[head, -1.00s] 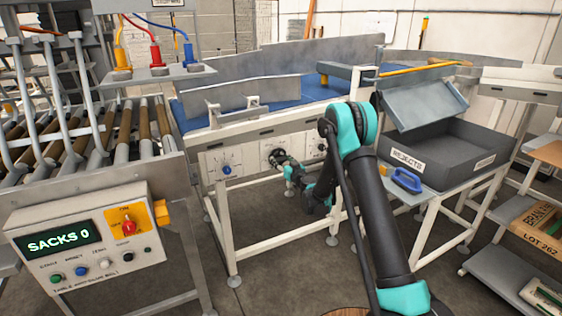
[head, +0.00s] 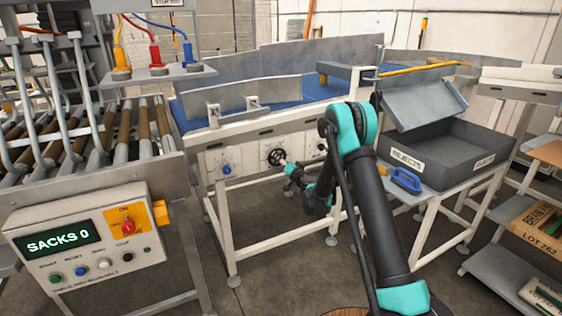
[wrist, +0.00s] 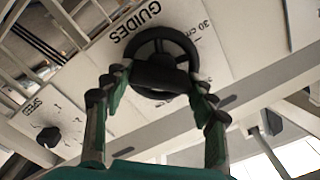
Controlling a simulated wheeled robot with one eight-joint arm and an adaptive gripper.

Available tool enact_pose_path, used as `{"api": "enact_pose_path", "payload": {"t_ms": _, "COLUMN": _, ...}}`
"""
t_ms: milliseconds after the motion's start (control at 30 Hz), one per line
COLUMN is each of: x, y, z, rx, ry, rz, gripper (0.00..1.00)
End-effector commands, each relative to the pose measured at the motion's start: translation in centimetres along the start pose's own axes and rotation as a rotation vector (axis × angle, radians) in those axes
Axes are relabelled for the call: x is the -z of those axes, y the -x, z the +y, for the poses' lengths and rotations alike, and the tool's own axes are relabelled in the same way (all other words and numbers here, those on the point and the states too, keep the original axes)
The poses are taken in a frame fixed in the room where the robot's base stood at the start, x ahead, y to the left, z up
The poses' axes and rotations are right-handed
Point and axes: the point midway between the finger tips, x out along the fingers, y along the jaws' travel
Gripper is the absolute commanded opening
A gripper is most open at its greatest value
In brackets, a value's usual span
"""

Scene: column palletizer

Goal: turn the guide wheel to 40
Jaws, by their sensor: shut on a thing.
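The guide wheel (head: 274,156) is a dark spoked handwheel on the white front panel of the blue-belted conveyor. In the wrist view the wheel (wrist: 163,40) sits beside the printed word GUIDES and a "30 cm" mark. My gripper (wrist: 160,80) has one finger on each side of the wheel's dark middle part and is shut on it. In the head view my gripper (head: 285,164) reaches the wheel from the lower right. The number the wheel is set to cannot be read.
A blue-knobbed dial (head: 226,170) is left of the wheel, and another control (head: 322,147) is right of it. Metal guide plates (head: 240,95) stand over the blue belt (head: 290,96). A grey REJECTS bin (head: 440,150) stands at right. A control box (head: 85,240) reads SACKS 0.

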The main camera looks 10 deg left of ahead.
Motion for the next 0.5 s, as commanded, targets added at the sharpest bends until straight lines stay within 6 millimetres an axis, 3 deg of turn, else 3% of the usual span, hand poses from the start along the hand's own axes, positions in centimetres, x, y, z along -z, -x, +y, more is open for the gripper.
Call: {"api": "enact_pose_path", "payload": {"t_ms": 500, "x": 0.02, "y": -0.06, "z": 0.11, "rx": 0.0, "ry": -0.184, "rz": 0.001, "gripper": 0.28}}
